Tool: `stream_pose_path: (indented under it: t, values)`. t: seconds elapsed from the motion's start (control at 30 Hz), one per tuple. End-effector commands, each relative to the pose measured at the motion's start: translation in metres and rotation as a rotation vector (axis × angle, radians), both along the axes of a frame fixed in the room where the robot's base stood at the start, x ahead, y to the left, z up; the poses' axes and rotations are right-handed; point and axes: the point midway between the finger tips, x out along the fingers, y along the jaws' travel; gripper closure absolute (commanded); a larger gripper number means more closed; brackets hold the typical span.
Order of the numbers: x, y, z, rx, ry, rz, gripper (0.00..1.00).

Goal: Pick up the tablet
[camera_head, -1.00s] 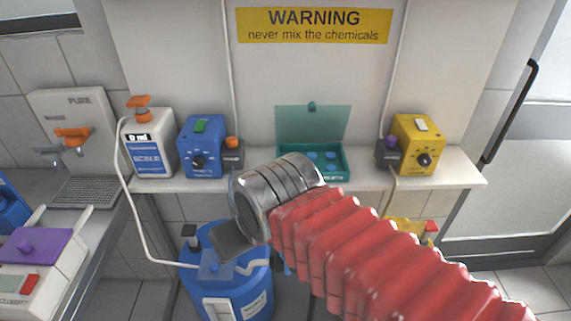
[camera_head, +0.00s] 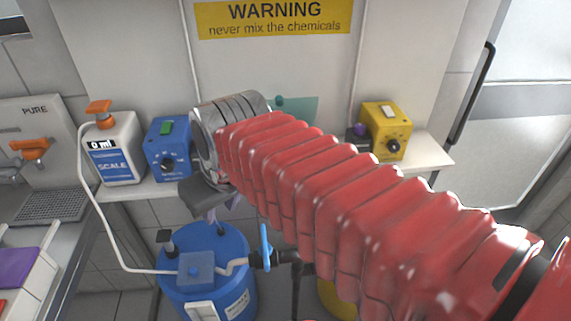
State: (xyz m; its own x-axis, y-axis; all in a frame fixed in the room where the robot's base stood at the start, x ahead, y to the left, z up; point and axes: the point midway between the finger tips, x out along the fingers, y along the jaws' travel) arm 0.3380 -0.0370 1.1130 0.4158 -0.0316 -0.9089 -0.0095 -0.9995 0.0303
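The tablets, small blue discs in the teal box a second ago, are now hidden behind my red ribbed arm. Only the raised teal lid (camera_head: 300,107) of that box shows, above the arm on the shelf. My gripper (camera_head: 217,212) hangs below the silver wrist, left of the box and in front of the shelf, over the blue barrel. Its fingers are small and partly dark, and I cannot tell whether they are open or shut. I see nothing held in it.
A white scale bottle (camera_head: 116,150) and a blue device (camera_head: 169,149) stand on the shelf (camera_head: 135,190) to the left. A yellow device (camera_head: 386,130) stands right. A blue barrel (camera_head: 232,262) with a white hose and a blue-handled valve (camera_head: 265,247) is below.

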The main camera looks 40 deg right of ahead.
Motion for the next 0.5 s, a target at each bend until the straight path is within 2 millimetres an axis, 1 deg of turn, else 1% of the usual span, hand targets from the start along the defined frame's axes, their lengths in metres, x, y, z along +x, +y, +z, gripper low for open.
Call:
stream_pose_path:
  t: [0.03, 0.2, 0.37, 0.47, 0.5]
  values:
    - [0.009, -0.013, 0.004, -0.002, 0.015, -0.012, 0.71]
    - [0.035, -0.054, 0.017, -0.009, 0.056, -0.017, 0.71]
    - [0.056, -0.099, 0.025, -0.008, 0.09, -0.02, 0.71]
    - [0.067, -0.13, 0.028, -0.004, 0.108, -0.02, 0.71]
    - [0.07, -0.143, 0.029, -0.002, 0.115, -0.019, 0.71]
